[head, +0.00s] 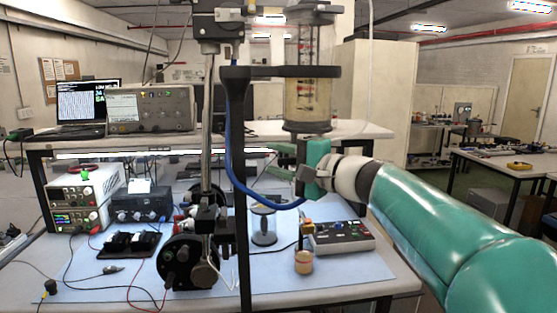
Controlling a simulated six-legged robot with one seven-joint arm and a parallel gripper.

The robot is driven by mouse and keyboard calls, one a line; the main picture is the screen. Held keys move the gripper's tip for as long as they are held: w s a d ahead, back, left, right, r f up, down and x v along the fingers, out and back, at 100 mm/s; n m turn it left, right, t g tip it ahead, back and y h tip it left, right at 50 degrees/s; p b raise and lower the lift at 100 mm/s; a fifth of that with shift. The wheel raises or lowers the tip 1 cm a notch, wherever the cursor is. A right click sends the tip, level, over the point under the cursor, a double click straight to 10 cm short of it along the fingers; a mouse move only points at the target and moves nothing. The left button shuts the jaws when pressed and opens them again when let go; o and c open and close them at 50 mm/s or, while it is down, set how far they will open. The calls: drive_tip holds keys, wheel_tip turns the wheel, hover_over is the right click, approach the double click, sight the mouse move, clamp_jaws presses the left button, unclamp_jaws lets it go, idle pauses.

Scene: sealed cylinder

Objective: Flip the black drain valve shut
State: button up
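The clear sealed cylinder (312,98) stands upright in a black frame (280,72) and holds yellowish liquid. My teal arm comes in from the right, and my gripper (306,175) is just below the cylinder's base. The gripper is small and seen partly from the side, so its finger opening and any contact are unclear. I cannot make out the black drain valve; the area under the cylinder is partly covered by my gripper and wrist.
A blue hose (232,150) loops down beside the frame post to near my gripper. Below are a small jar (303,262), a glass vessel (263,225) and a control box (340,237) on the blue mat (340,275). A metal column (208,120) stands left.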

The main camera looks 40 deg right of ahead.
drive_tip(key=s+d, duration=0.2)
drive_tip(key=s, duration=1.1)
drive_tip(key=shift+s+d, duration=0.3)
drive_tip(key=w+a+f+n+g+y, duration=0.1)
drive_tip(key=w+a+f+n+g, duration=0.25)
drive_tip(key=a+f, duration=0.45)
drive_tip(key=w+a+f+n+g+y, duration=0.15)
drive_tip(key=a+f+n+g, duration=0.35)
drive_tip(key=a, duration=0.5)
drive_tip(key=s+a+f+n+g+h, duration=0.3)
drive_tip(key=a+f+n+h, duration=0.3)
drive_tip(key=a+f, duration=0.4)
wheel_tip(320, 180, down, 4)
drive_tip(key=shift+s+f+n+g, duration=0.15)
drive_tip(key=shift+n+g, duration=0.2)
drive_tip(key=shift+n, duration=0.3)
